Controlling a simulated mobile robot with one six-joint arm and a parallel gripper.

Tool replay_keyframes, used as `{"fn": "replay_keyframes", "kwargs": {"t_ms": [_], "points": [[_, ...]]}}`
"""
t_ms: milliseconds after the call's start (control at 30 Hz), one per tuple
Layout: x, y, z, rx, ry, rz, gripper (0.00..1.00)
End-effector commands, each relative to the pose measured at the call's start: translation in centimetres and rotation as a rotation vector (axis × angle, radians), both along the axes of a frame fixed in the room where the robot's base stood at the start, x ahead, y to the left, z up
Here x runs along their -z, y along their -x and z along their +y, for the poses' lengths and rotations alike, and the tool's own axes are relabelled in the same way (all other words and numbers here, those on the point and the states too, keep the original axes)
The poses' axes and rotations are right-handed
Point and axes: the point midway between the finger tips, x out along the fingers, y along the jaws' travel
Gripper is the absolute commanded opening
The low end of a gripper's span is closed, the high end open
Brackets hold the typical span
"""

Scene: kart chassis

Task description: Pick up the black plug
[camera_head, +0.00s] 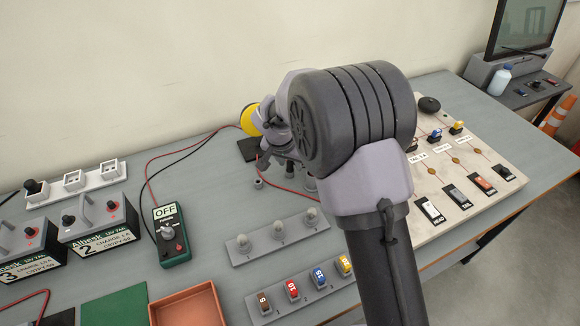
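I cannot tell for sure which thing is the black plug. A small black round-topped piece (33,187) sits at the left end of the white socket strip (100,178). Another black round piece (428,104) sits at the top of the pale board on the right. My gripper (272,158) is over the middle back of the bench, its fingers pointing down. It is partly hidden by my wrist, so its opening and anything between its fingers do not show clearly. A dark flat object (248,149) lies just behind it.
A green multimeter (172,235) reading OFF has red and black leads. Two batteries (100,232) stand at left. Bulb strip (278,236), fuse strip (303,291), orange tray (188,306) and green mat (115,308) lie in front. The pale switch board (450,185) is right. A yellow round thing (249,119) is behind my gripper.

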Motion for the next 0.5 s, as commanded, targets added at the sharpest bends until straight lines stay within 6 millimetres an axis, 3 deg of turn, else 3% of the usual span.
{"fn": "replay_keyframes", "kwargs": {"t_ms": [33,167,500], "points": [[-0.01,0.01,0.0,0.0,0.0,0.0,0.26],[-0.01,0.02,0.01,0.0,0.0,0.0,0.01],[-0.45,0.02,0.01,0.0,0.0,0.0,0.0]]}}
